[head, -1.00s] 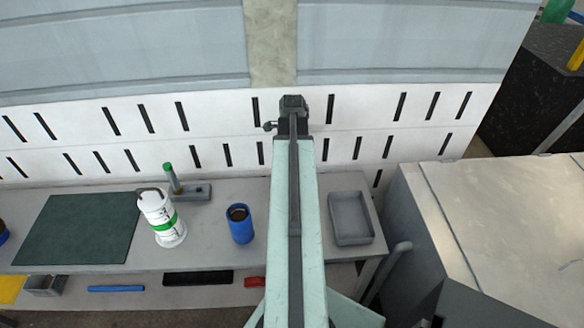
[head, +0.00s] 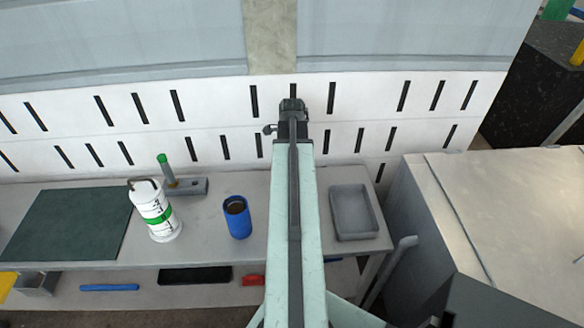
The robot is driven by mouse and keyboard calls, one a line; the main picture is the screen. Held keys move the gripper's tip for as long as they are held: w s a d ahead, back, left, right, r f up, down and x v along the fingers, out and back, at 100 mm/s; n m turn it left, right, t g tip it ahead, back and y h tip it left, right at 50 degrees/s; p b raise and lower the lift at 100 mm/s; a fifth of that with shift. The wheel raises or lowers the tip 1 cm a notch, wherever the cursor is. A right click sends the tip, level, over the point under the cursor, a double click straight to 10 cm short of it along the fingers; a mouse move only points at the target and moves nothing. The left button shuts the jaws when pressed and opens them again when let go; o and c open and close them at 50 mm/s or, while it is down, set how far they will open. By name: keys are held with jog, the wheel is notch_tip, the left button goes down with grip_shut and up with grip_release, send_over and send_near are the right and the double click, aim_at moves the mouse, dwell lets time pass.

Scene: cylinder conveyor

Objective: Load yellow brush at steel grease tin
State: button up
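My gripper (head: 291,105) is at the far end of my pale green arm, in front of the white slotted wall panel. I see it from behind, so its fingers and anything between them are hidden. I cannot make out a yellow brush or a steel grease tin for certain. A blue cup (head: 237,222) with a dark brown inside stands upright on the bench, left of my arm and nearer than my gripper. A grey tray (head: 335,222) lies on the bench right of my arm and looks empty.
The bench (head: 215,245) also holds a white canister with a green band (head: 157,222), a green-handled tool on a grey base (head: 186,187) and a dark green mat (head: 65,225). A grey cabinet (head: 500,200) stands at right. A lower shelf holds a blue bar (head: 109,288).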

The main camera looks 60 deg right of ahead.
jog(key=shift+f+b, duration=0.55)
dwell(1.5)
notch_tip(320, 180, up, 7)
jog(key=p, duration=0.7)
